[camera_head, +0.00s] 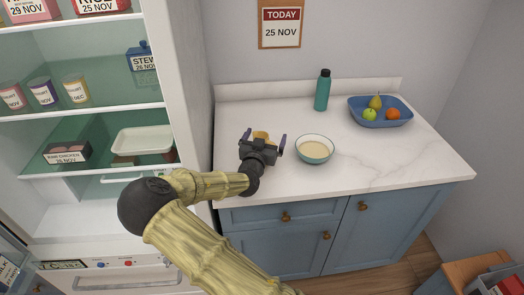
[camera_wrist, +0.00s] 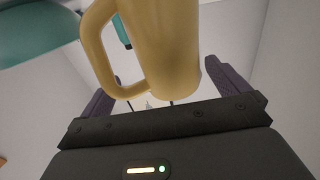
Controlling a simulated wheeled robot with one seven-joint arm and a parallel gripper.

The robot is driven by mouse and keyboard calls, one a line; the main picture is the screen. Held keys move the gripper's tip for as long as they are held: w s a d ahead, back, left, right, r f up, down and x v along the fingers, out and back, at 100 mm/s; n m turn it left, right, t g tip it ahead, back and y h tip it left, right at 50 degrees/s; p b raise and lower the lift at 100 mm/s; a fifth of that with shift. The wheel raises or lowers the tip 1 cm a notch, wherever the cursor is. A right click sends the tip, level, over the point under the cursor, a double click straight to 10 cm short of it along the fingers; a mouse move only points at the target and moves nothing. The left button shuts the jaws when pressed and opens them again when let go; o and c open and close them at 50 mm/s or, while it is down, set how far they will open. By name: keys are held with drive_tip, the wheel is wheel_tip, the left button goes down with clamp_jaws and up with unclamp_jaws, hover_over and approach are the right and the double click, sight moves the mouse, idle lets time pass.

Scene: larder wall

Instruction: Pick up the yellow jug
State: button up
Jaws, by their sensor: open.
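The yellow jug (camera_head: 261,135) stands on the white counter, mostly hidden behind my gripper (camera_head: 263,145) in the head view. In the wrist view the yellow jug (camera_wrist: 168,45) fills the upper middle, its handle (camera_wrist: 100,50) on the left. My gripper (camera_wrist: 165,90) is open, with one dark finger to the left and one to the right of the jug. The jug's body is nearer the right finger, and its handle is nearer the left. I cannot tell whether either finger touches it.
A bowl (camera_head: 315,154) with pale contents stands close to the right of my gripper. A teal bottle (camera_head: 322,90) and a blue fruit tray (camera_head: 361,116) are farther back. The open larder's side wall (camera_head: 184,80) rises on the left. The counter's right front is clear.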

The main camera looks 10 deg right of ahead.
drive_tip(key=c, duration=1.8)
wheel_tip(320, 180, up, 10)
drive_tip(key=shift+b, duration=0.4)
idle(0.4)
